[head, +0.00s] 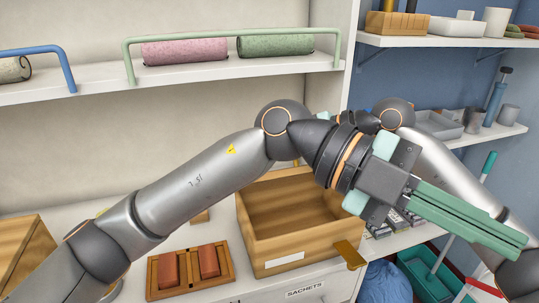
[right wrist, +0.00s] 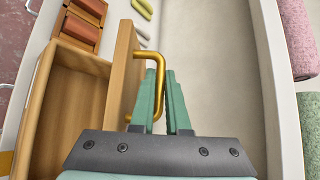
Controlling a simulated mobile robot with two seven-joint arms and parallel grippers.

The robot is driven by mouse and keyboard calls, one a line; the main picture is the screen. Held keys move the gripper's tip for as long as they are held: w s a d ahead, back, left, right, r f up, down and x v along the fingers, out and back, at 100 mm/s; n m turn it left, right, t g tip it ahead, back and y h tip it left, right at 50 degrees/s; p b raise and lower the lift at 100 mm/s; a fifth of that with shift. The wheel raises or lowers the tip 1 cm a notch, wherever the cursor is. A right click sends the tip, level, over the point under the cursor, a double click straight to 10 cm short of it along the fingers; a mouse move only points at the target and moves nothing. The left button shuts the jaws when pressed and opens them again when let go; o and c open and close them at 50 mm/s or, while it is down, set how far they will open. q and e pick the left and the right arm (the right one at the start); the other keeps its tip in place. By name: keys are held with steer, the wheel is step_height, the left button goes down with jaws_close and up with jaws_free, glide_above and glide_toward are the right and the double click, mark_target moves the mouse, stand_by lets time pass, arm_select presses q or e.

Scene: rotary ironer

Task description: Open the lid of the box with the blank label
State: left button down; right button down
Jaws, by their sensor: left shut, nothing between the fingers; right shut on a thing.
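The wooden box with the blank white label (head: 284,259) stands on the white counter, and its inside (head: 290,205) shows open from above. In the right wrist view the open box (right wrist: 70,110) is at the left. Its wooden lid (right wrist: 122,75) stands raised along one side, with a bent brass handle (right wrist: 159,80). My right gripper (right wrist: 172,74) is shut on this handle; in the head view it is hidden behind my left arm. My left gripper (head: 524,241) is shut and empty, held out to the right, in front of the shelves.
A wooden tray (head: 157,292) with two red-brown blocks lies left of the box. Another wooden box (head: 20,255) is at the far left. A drawer front labelled SACHETS (head: 305,291) is below. Rolls (head: 185,51) lie on the shelf above. A blue bag (head: 385,283) is lower right.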

arm_select(q)
steer(key=w+a+r+t+y, duration=0.4)
steer(key=w+r+t, duration=0.15)
steer(key=t, duration=0.25)
steer(key=w+a+r+t+y, duration=0.3)
steer(key=w+r+t+y, duration=0.1)
steer(key=w+t, duration=0.35)
steer(key=w+a+f+n+y, duration=0.1)
steer(key=w+a+f+y, duration=0.1)
steer(key=w+a+f, duration=0.1)
steer(key=w+a+f+n+y, duration=0.1)
steer(key=w+a+f+y, duration=0.2)
steer(key=f, duration=0.5)
steer(key=w+a+f+n+y, duration=0.2)
steer(key=w+a+f, duration=0.3)
steer(key=a+f, duration=0.1)
steer(key=shift+w, duration=0.2)
steer(key=shift+d, duration=0.1)
